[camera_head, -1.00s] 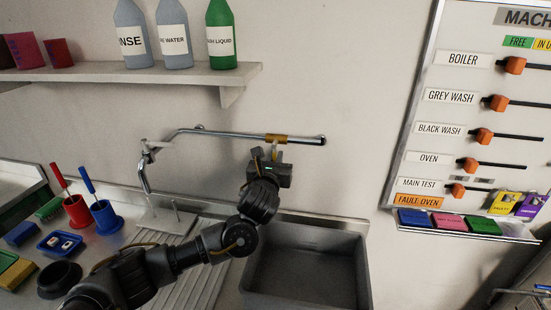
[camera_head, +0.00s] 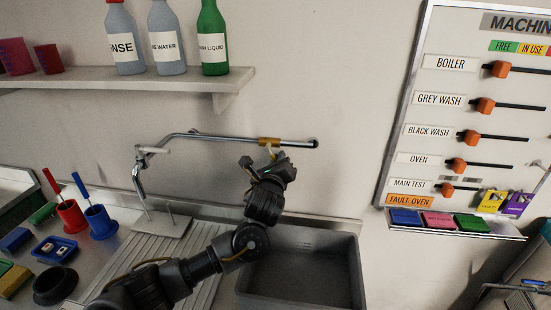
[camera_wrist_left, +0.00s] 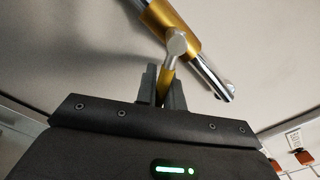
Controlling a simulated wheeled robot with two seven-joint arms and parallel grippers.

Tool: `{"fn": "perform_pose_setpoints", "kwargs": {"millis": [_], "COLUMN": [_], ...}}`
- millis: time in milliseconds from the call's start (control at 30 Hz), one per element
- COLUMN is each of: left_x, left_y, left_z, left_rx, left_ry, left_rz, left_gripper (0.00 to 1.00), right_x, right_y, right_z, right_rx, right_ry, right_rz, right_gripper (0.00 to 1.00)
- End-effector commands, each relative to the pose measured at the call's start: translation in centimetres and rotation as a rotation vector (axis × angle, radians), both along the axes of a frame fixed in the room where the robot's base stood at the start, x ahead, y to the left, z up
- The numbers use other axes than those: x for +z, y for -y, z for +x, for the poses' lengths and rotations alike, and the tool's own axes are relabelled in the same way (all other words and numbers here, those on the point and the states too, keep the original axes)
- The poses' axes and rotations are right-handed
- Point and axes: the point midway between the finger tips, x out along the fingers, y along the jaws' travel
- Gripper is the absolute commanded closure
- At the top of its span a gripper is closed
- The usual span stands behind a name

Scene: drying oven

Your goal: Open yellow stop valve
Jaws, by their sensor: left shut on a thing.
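The yellow stop valve (camera_head: 269,141) sits on a chrome wall pipe above the sink. In the left wrist view its yellow collar (camera_wrist_left: 172,18) wraps the pipe, and a short lever with a yellow grip (camera_wrist_left: 165,82) comes off a silver joint. My left gripper (camera_head: 271,157) is just below the valve, its body tilted. It is shut on the lever, which sits between the two dark fingers in the left wrist view (camera_wrist_left: 163,86). The fingers hide part of the grip. My right gripper is not in view.
A grey sink basin (camera_head: 300,292) lies below. A shelf (camera_head: 120,77) with bottles is above left. Red (camera_head: 71,215) and blue (camera_head: 100,222) cups with brushes stand on the counter. A machine board (camera_head: 470,50) hangs at right. Wall around the valve is bare.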

Motion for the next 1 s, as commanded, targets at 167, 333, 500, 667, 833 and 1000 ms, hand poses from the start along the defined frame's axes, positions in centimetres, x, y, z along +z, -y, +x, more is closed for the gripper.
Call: {"fn": "perform_pose_setpoints", "kwargs": {"millis": [167,333,500,667,833,1000], "left_x": [0.23,0.24,0.23,0.24,0.23,0.2], "left_y": [0.18,0.26,0.25,0.25,0.25,0.25], "left_z": [-0.03,-0.04,-0.04,-0.04,-0.04,-0.04], "left_rx": [0.001,0.001,0.001,0.001,0.001,0.001], "left_ry": [-0.01,-0.012,-0.012,-0.012,-0.011,-0.011], "left_rz": [-0.047,-0.063,-0.063,-0.063,-0.062,-0.062], "left_gripper": [1.0,1.0,1.0,0.89,0.68,0.68], "right_x": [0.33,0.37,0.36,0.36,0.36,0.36], "right_y": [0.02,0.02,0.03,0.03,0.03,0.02], "right_z": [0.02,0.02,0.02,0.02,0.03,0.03], "right_rx": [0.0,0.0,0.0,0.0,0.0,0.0], "right_ry": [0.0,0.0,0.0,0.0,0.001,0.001], "right_rz": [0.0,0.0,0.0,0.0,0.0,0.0], "right_gripper": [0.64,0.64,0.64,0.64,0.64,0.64]}}
